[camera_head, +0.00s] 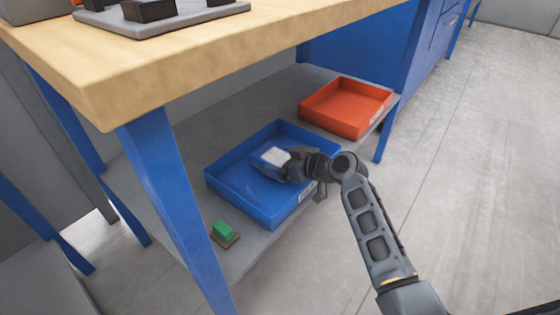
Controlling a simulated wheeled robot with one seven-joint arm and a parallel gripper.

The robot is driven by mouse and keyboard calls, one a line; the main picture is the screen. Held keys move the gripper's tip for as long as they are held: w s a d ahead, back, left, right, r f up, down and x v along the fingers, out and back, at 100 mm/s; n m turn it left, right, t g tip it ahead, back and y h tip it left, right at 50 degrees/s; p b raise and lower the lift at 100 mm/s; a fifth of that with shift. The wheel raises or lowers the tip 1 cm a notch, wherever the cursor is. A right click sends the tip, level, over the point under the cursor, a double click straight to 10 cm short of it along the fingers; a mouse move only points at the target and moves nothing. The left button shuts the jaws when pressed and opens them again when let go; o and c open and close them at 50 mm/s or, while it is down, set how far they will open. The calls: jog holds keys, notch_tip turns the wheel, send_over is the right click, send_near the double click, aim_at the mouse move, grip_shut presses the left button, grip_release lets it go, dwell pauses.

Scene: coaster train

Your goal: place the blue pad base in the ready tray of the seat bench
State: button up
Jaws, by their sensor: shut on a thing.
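A blue pad base (262,167) with a pale block on top shows at the tip of my gripper (285,166). My gripper reaches in from the right and is shut on it. They are over or inside the blue tray (225,185) on the bench's lower shelf. I cannot tell whether the base touches the tray floor. My gripper hides part of the base and the tray's right side. Which tray is the ready tray is not readable here; both trays carry small labels.
An orange-red tray (375,120) stands empty behind, to the right. A green block on a brown base (225,235) lies near the shelf's front edge. The wooden bench top (200,65) overhangs the shelf, with a blue leg (175,200) at the front. Open floor is at right.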

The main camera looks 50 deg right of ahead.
jog(key=o, duration=1)
jog(key=shift+r+p, duration=0.45)
jog(key=shift+p, duration=0.05)
jog(key=p+v, duration=0.3)
jog(key=v, duration=0.9)
jog(key=shift+r, duration=0.15)
